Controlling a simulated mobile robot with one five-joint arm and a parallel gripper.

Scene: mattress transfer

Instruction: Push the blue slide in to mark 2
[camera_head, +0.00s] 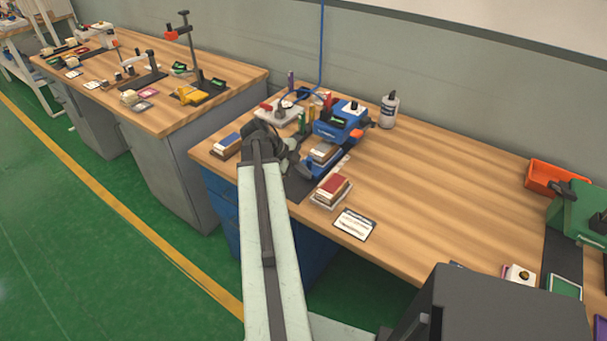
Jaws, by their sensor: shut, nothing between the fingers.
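A blue machine (338,122) with a green display and an orange knob stands near the wall on the wooden bench. A blue slide (318,168) sticks out from its front, with a brown-topped block (323,151) on it. My gripper (304,170) is dark and small, shut and empty, just left of the slide's near end. I cannot tell whether it touches the slide. My arm hides part of the bench to the left. Mark 2 is too small to make out.
A stack with a red top (332,188) and a white card (354,225) lie in front of the machine. A blue-topped stack (227,145) lies to the left. A white bottle (389,110) stands behind right.

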